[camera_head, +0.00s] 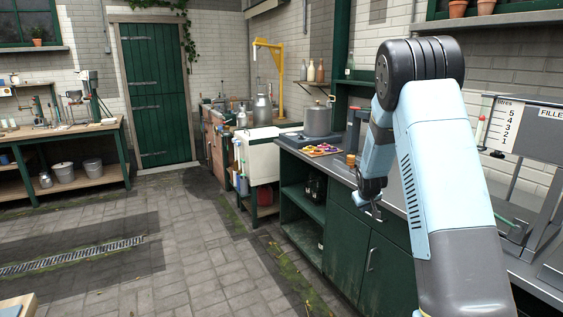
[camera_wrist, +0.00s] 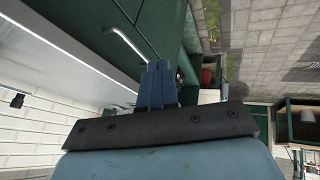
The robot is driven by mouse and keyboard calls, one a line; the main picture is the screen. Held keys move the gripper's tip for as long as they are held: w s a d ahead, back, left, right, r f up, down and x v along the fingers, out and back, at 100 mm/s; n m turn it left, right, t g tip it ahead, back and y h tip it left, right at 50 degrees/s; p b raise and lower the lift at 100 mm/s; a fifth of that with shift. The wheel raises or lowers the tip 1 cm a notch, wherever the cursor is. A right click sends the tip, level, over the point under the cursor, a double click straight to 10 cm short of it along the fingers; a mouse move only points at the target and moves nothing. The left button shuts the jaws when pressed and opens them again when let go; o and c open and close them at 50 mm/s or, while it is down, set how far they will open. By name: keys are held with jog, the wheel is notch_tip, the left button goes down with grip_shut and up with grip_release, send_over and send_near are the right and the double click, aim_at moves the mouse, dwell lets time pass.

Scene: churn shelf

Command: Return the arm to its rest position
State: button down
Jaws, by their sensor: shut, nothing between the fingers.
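My gripper (camera_head: 372,210) hangs at the end of my folded arm in the head view, in front of the green cabinet's (camera_head: 345,240) upper edge. In the wrist view, the two blue fingers of my gripper (camera_wrist: 158,70) are together, with nothing between them. A metal cabinet handle (camera_wrist: 130,45) shows just beyond the fingertips in that view. I cannot tell whether the fingers touch the cabinet. My arm's large upper links cover part of the counter in the head view.
The steel counter (camera_head: 335,168) holds a grey lidded pot (camera_head: 318,121) and a tray of colourful items (camera_head: 322,150). A measuring stand (camera_head: 520,125) is at the right. A workbench (camera_head: 60,135) stands at the left. The paved floor (camera_head: 185,250) between is clear.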

jog(key=s+a+r+m+y, duration=0.1)
jog(key=s+a+r, duration=0.1)
jog(key=s+r, duration=0.9)
jog(key=s+a+r+m, duration=0.1)
jog(key=s+a+r, duration=0.1)
jog(key=s+r, duration=0.9)
jog(key=s+a+r, duration=0.2)
jog(key=s, duration=1.1)
jog(key=s+a+r+m+g, duration=0.1)
jog(key=s+r, duration=0.1)
jog(key=s, duration=1.1)
jog(key=shift+a+r+y, duration=0.15)
jog(key=shift+a+y, duration=0.2)
jog(key=shift+y, duration=0.05)
